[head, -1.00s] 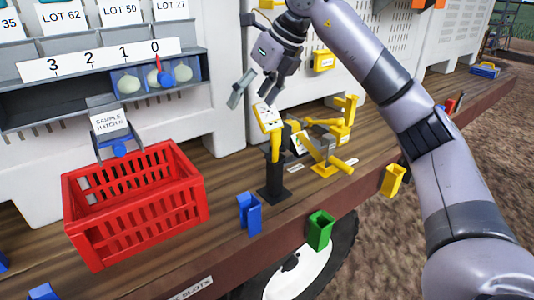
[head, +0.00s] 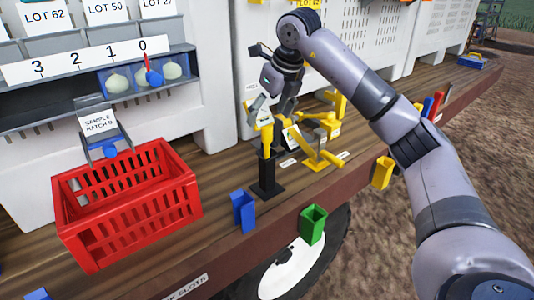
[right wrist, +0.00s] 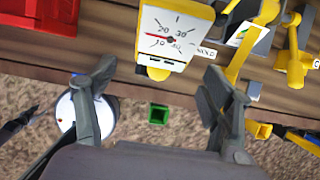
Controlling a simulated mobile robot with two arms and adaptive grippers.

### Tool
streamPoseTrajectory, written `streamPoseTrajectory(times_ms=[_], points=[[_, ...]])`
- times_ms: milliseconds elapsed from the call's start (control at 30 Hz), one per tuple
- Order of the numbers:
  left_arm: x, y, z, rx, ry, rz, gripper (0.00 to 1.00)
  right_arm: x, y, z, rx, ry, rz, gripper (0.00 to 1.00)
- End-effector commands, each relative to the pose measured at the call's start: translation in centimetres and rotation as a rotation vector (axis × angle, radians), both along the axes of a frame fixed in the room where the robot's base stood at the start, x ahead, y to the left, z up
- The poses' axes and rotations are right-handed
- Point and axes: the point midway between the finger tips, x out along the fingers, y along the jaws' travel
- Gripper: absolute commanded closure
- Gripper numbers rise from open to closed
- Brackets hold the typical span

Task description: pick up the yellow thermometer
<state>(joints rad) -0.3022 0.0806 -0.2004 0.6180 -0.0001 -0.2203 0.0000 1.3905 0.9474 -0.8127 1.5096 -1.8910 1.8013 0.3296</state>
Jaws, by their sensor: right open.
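The yellow thermometer (head: 264,140) stands upright on a black post and base on the wooden bench. Its white dial face, with numbers and a red needle, shows in the right wrist view (right wrist: 172,38). My right gripper (head: 273,113) is open and empty, at the thermometer's top and partly covering it. In the right wrist view, my fingers (right wrist: 158,82) are spread to either side, with the thermometer ahead between their lines. I cannot tell whether they touch it. My left gripper is not in view.
Other yellow tools (head: 320,150) stand close on the right of the thermometer. A red crate (head: 130,210) is on the left. Blue (head: 244,210), green (head: 313,224) and yellow (head: 382,172) holders line the bench's front edge. A shelf with onions (head: 118,82) is behind.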

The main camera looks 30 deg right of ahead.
Motion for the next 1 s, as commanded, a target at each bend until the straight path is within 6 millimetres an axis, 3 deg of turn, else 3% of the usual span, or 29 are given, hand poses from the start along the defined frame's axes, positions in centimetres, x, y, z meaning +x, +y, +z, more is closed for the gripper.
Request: streamPoseTrajectory(times_ms=[233,400,667,1000], points=[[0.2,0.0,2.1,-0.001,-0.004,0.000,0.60,1.0,0.0,-2.7,0.000,0.006,0.000,0.25],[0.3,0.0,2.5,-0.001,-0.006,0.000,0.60,1.7,0.1,-4.6,0.000,0.002,0.001,0.25],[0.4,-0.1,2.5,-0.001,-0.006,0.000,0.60,1.9,0.1,-5.0,0.001,0.000,0.001,0.25],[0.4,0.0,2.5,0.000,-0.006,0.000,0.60,1.8,0.1,-4.9,0.001,0.000,0.001,0.48]])
